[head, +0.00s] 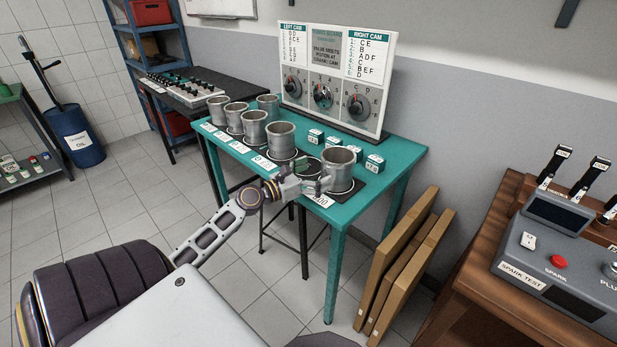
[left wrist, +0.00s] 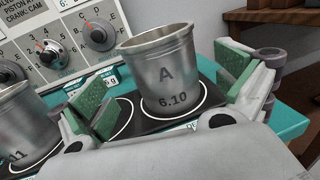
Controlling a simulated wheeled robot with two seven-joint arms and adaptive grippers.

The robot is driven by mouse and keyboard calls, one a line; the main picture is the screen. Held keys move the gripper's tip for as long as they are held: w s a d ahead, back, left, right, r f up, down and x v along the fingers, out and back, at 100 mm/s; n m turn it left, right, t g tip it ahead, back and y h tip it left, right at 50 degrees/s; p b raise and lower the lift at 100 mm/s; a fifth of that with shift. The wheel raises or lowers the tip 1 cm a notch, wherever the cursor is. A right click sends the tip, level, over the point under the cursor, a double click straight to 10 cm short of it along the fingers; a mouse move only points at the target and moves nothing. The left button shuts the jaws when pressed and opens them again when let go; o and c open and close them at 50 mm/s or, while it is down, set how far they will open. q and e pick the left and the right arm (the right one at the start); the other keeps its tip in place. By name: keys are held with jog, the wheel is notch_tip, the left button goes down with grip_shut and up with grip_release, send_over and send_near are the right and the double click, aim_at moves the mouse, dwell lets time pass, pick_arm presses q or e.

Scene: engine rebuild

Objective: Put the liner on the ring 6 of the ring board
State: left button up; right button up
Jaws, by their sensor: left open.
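A grey metal liner (head: 340,171) marked "A 6.10" stands upright at the right end of the ring board (head: 362,184), a black strip with white rings. In the left wrist view the liner (left wrist: 162,72) stands within a white ring; the ring's number is not readable. My left gripper (head: 307,181) is open beside the liner. Its green-padded fingers (left wrist: 168,92) are spread to either side of the liner, with no clear contact. An empty ring (head: 308,165) shows just left of this liner. My right gripper is out of view.
Several other liners (head: 281,139) stand in a row leftward on the teal table (head: 405,152), one more (head: 268,104) behind them. Small labelled blocks (head: 374,163) lie behind the board. A dial panel (head: 335,75) stands at the back. Cardboard panels (head: 400,262) lean at the table's right.

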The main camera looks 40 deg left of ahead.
pick_arm(q)
jog(key=shift+v, duration=1.35)
